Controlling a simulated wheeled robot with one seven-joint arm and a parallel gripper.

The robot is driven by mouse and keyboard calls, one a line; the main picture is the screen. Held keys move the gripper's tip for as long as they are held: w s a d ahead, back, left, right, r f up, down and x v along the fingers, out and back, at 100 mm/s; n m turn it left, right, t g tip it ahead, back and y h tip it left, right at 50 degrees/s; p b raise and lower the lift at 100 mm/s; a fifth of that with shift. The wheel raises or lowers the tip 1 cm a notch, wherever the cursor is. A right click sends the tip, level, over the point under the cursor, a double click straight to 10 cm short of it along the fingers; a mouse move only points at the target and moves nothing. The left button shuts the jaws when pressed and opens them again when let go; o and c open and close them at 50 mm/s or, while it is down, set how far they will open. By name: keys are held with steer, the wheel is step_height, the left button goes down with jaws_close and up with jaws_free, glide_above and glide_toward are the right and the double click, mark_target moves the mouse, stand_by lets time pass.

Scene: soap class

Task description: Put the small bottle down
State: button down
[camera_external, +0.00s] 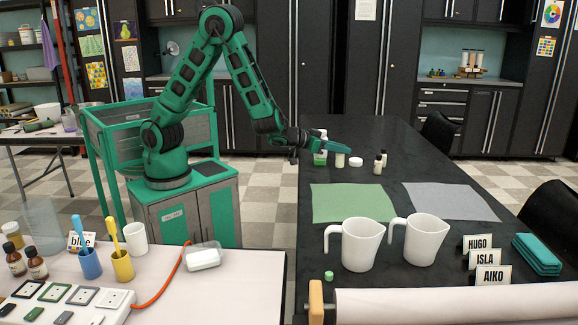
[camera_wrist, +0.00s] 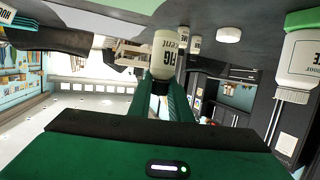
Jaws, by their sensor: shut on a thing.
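The small bottle is cream with a dark cap and a label reading "FIG scent"; it is in the wrist view (camera_wrist: 165,52), which is upside down, and in the external view (camera_external: 339,161). My gripper (camera_external: 327,143) is shut on it at the cap end, the fingers also showing in the wrist view (camera_wrist: 163,98). The bottle hangs base down over the dark table (camera_external: 290,220). I cannot tell whether its base touches the tabletop.
A larger bottle with green contents (camera_external: 320,158) stands close beside my gripper. A white round lid-like piece (camera_external: 355,162) and two small dark-capped bottles (camera_external: 380,160) stand to the right. A green mat (camera_external: 352,203) and grey mat (camera_external: 450,202) lie empty nearer the camera, before two white jugs (camera_external: 360,245).

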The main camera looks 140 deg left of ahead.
steer(key=w+d+m+t+h, duration=0.25)
steer(key=w+d, duration=0.35)
steer(key=d, duration=0.4)
steer(key=w+d+f+m+t+h, duration=0.1)
steer(key=w+d+m+t+h, duration=0.15)
steer(key=w+d, duration=0.55)
steer(key=w+d+m+t+h, duration=0.25)
steer(key=w+d, duration=0.25)
steer(key=d, duration=0.8)
steer(key=d+r+m+h, duration=0.1)
steer(key=d+m+h, duration=0.25)
steer(key=d, duration=0.85)
steer(key=s+d+r+m+h, duration=0.1)
steer(key=d+r+m+h, duration=0.2)
steer(key=d, duration=0.9)
steer(key=d+m+h, duration=0.3)
steer(key=d+h, duration=0.1)
steer(key=d, duration=0.8)
steer(key=shift+w+d+f, duration=0.3)
steer(key=shift+d+f, duration=1.5)
steer(key=shift+d, duration=0.15)
steer(key=shift+w+d+f, duration=0.25)
steer(key=shift+d+f, duration=1.6)
steer(key=shift+d, duration=0.05)
steer(key=shift+w+d+f, duration=0.3)
steer(key=shift+d+f, duration=1.5)
steer(key=shift+d, duration=0.15)
